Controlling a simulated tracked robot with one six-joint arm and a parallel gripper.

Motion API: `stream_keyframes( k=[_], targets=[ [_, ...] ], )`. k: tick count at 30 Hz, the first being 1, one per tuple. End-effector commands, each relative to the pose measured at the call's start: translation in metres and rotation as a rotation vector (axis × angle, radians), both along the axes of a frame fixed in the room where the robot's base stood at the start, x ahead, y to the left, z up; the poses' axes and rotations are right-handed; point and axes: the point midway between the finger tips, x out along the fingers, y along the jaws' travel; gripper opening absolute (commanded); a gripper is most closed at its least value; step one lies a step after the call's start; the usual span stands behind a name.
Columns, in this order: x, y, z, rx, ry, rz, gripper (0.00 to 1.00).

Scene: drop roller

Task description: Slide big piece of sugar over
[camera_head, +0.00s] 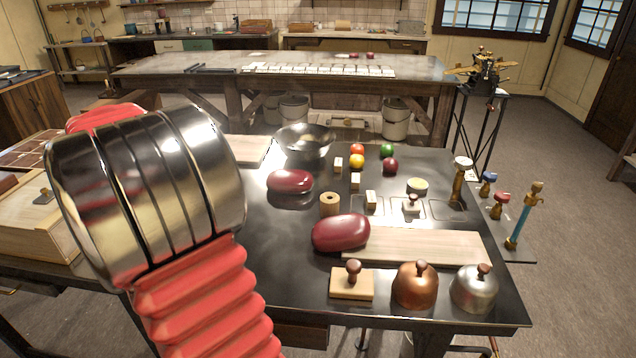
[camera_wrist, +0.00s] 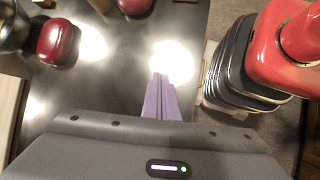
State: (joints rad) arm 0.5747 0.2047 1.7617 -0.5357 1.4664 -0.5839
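A big glossy dark red piece of sugar (camera_head: 341,232) lies on the dark metal table, against the left end of a pale wooden board (camera_head: 425,246). A second, smaller red piece (camera_head: 290,181) lies behind it, in front of a metal bowl (camera_head: 305,143). In the wrist view, one red piece (camera_wrist: 57,41) is at the upper left and another (camera_wrist: 133,5) is cut by the top edge; I cannot tell which is which. My gripper (camera_wrist: 160,82) shows its purple fingers pressed together over bare table, with nothing between them. In the head view it is hidden behind my arm.
A wooden stamp (camera_head: 351,284), a copper dome (camera_head: 415,288) and a steel dome (camera_head: 475,290) line the near edge. A wooden spool (camera_head: 329,204), small blocks and several coloured balls stand farther back. A wooden box (camera_head: 40,222) is at left. Bare table lies left of the big piece.

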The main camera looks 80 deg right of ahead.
Motion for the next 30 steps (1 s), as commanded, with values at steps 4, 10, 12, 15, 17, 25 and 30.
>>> stream_keyframes(
  k=[4,10,12,15,17,25,30],
  targets=[
    [0.010,0.045,0.010,-0.012,-0.125,0.019,0.00],
    [0.018,0.103,0.017,-0.008,-0.288,0.032,0.00],
    [0.019,0.123,0.019,-0.002,-0.346,0.035,0.00],
    [0.019,0.152,0.021,0.012,-0.428,0.034,0.00],
    [0.018,0.169,0.022,0.023,-0.476,0.033,0.00],
    [0.008,0.241,0.022,0.096,-0.685,0.017,0.00],
    [-0.003,0.283,0.019,0.160,-0.809,-0.003,0.00]
  ],
)
